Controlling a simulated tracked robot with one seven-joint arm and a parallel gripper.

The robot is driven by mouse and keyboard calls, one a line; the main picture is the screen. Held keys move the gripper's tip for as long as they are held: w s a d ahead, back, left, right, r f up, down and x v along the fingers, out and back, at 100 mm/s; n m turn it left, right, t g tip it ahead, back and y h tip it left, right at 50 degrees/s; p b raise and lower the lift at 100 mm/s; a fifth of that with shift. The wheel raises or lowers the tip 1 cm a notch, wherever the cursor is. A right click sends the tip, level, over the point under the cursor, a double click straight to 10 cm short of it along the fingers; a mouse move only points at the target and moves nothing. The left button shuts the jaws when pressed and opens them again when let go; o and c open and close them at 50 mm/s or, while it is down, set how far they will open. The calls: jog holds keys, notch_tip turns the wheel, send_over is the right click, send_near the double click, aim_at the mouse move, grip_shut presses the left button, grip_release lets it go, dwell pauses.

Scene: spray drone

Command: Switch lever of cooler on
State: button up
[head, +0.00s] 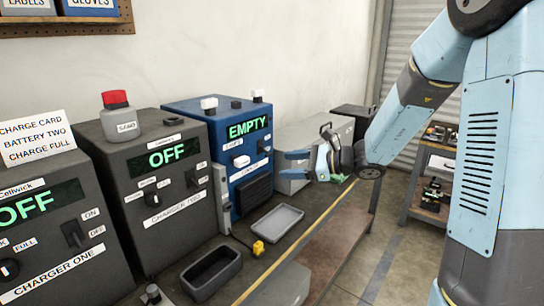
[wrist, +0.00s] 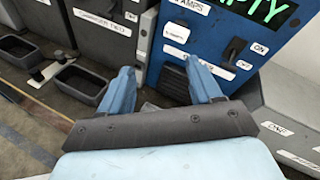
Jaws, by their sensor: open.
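My gripper (head: 298,164) is open and empty, in front and to the right of the blue unit in the head view. In the wrist view its two blue fingers (wrist: 163,86) are spread below the unit's front, apart from the lever.
Two dark grey chargers, Charger One (head: 50,255) and Charger Two (head: 160,200), stand to the left, both displaying OFF. A grey tray (head: 274,222), a dark bin (head: 212,272) and a yellow plug (head: 258,248) lie in front. A pale grey box (head: 300,140) stands beyond the blue unit.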

aim_at(270, 155)
jog(key=w+d+f+m+t, duration=0.4)
jog(key=w+f+m+t, duration=0.2)
jog(key=w+m, duration=0.3)
jog(key=shift+n, duration=0.3)
jog(key=x, duration=1.4)
jog(key=shift+w+d+r, duration=0.1)
jog(key=shift+w, duration=0.5)
